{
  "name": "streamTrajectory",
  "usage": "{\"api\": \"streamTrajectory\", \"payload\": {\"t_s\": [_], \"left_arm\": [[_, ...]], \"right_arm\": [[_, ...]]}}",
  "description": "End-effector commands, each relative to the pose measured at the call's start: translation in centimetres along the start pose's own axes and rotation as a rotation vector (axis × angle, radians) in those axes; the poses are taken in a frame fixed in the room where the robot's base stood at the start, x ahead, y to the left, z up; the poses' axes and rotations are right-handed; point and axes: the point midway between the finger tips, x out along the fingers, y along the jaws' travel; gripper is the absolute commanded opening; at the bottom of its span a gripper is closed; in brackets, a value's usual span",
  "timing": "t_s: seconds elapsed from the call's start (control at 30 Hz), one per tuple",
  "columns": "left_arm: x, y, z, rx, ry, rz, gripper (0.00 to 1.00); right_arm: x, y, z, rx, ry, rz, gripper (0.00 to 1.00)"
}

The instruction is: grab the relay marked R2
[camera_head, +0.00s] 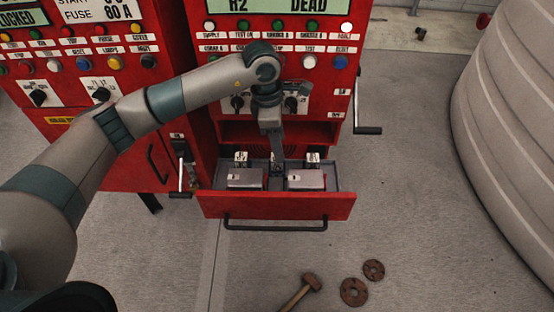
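An open red drawer (277,207) sticks out from the lower part of the right red cabinet. Inside it are a grey box on the left (246,179) and a grey box on the right (306,180). Behind them stand a small white-labelled piece on the left (241,158) and another on the right (313,157). Their markings are too small to read, so I cannot tell which is R2. My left gripper (277,167) points down into the middle of the drawer, between the boxes. Its fingers are too small to tell whether they are open or hold something. My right gripper is out of view.
The red cabinet (235,128) carries switches, coloured lamps and a crank handle (368,130) on its right. Another crank (182,178) hangs left of the drawer. A hammer (301,291) and two rusty discs (354,291) lie on the floor. A large ribbed tank (510,130) stands right.

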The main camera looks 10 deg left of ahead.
Motion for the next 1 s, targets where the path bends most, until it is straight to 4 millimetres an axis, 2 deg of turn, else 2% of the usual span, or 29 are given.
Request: {"api": "streamTrajectory", "payload": {"t_s": [0.37,0.53,0.77,1.0], "left_arm": [[0.3,0.0,0.0,0.0,0.0,0.0,0.49],[0.8,-0.2,-0.3,-0.001,0.002,-0.002,0.49],[3.0,-0.9,-1.3,-0.002,0.002,-0.004,0.49],[5.4,-0.8,-1.3,0.0,0.001,-0.001,0.49]], "right_arm": [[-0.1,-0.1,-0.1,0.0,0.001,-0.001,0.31],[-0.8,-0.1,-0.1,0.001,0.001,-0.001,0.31],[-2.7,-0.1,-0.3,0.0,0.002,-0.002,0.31],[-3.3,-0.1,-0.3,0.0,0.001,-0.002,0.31]]}}
